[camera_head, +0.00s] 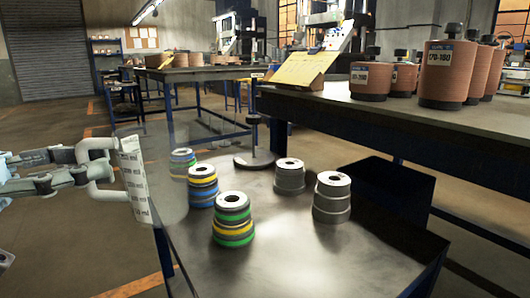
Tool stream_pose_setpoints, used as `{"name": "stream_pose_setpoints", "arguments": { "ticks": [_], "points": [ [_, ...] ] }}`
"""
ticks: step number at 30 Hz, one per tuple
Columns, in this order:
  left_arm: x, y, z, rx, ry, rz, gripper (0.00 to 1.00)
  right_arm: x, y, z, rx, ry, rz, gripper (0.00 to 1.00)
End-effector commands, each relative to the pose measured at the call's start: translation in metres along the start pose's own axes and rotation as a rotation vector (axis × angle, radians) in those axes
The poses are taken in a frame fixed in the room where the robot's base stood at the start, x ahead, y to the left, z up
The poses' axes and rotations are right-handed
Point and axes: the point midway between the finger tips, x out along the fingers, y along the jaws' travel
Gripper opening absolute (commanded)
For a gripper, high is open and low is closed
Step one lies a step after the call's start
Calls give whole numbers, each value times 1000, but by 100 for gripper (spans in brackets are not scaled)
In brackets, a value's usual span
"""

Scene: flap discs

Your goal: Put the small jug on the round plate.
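The small jug (133,178) is clear, with a white strip of ml marks and a pale handle on its left side. It shows at the left, over the left edge of the low dark worktop, slightly tilted. My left gripper (80,167) comes in from the left, its fingers closed about the upright part of the jug's handle. The jug appears held above the worktop. A dark round plate (242,161) with an upright post and knob in its middle stands at the worktop's back, right of the jug. My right gripper is not in view.
Stacks of coloured discs (233,222) and (202,188) stand on the worktop (290,255), with a smaller stack (182,160) partly behind the clear jug. Two grey stacks (289,178) and (331,200) stand right of them. The front of the worktop is bare. A higher bench (420,118) is behind.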

Motion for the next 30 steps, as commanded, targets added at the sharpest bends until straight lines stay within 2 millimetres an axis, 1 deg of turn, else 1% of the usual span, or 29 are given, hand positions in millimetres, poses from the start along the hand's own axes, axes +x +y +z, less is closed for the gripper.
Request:
{"name": "stream_pose_setpoints", "arguments": {
  "ticks": [4,8,10,14,22,30],
  "points": [
    [0,-12,-21,5,-3,-56,0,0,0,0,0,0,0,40],
    [-1,-29,-34,2,-2,-139,0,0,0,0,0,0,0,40],
    [-1,-28,-42,5,8,-158,0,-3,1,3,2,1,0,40],
    [0,-25,-50,13,11,-179,0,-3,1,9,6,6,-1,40],
    [2,-20,-71,27,14,-265,0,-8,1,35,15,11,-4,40],
    [4,-22,-97,21,12,-420,0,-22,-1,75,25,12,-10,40]
  ]
}}
